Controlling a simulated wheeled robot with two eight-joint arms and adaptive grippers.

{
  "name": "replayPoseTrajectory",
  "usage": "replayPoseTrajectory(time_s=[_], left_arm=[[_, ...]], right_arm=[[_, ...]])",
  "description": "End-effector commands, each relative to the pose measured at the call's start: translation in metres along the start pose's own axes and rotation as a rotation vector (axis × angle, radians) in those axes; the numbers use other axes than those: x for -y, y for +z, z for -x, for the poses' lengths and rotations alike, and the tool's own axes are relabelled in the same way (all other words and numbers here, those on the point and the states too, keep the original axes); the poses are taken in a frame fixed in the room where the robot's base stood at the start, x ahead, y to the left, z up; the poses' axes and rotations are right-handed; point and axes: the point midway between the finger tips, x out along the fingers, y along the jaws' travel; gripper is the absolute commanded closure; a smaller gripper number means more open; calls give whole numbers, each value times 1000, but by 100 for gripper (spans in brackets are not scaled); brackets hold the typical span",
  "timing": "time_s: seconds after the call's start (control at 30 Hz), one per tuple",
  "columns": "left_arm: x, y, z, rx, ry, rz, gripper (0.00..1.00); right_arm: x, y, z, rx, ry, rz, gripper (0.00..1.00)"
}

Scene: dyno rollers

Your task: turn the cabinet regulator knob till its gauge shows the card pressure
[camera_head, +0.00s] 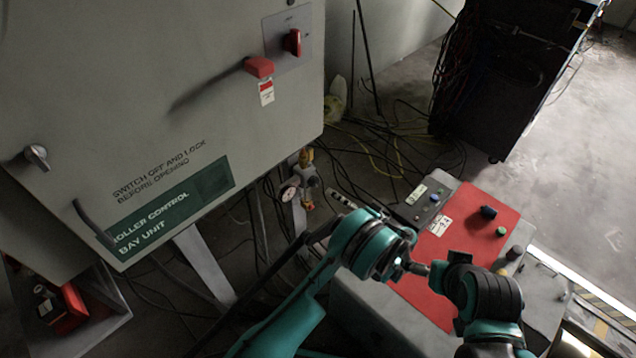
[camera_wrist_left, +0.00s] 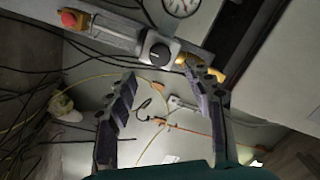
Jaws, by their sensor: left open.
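The cabinet regulator (camera_head: 305,180) with brass fittings hangs beside the lower right edge of the grey cabinet (camera_head: 150,100). Its small round gauge (camera_head: 290,193) is too small to read. In the left wrist view a round dark knob (camera_wrist_left: 157,51) with a pale mark faces me. A white gauge (camera_wrist_left: 181,4) is cut by the top edge, and its reading cannot be told. My left gripper (camera_head: 319,214) is open and empty, its fingers pointing towards the regulator. In the left wrist view the gripper (camera_wrist_left: 160,72) has the knob just beyond its fingertips, apart from them.
A red-topped console (camera_head: 462,225) with buttons and a white card (camera_head: 440,224), illegible here, stands right of the regulator. Cables lie on the floor behind. A dark rack (camera_head: 500,90) stands at the back right. The cabinet carries a red rotary switch (camera_head: 293,42) and a handle (camera_head: 93,222).

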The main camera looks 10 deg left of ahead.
Motion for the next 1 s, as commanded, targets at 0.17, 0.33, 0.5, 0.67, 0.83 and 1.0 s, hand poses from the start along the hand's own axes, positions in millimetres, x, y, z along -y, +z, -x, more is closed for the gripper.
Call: replayPoseTrajectory(time_s=[0.17, 0.33, 0.5, 0.67, 0.83, 1.0], left_arm=[[-2, 3, -13, -3, -10, 4, 48], [-3, 4, -43, -1, -9, 4, 48], [-2, 2, -66, -2, -7, 3, 48], [-2, 2, -76, -3, -7, 3, 48], [-1, 1, -77, -4, -6, 3, 48], [-1, 1, -76, -4, -6, 3, 72]], right_arm=[[0, 3, -4, 0, 0, 0, 0], [0, 9, -12, 0, 0, 0, 0], [0, 13, -18, 0, 0, 0, 0], [0, 14, -19, 0, 0, 0, 0], [0, 14, -19, 0, 0, 0, 0], [0, 14, -19, 0, 0, 0, 0]])
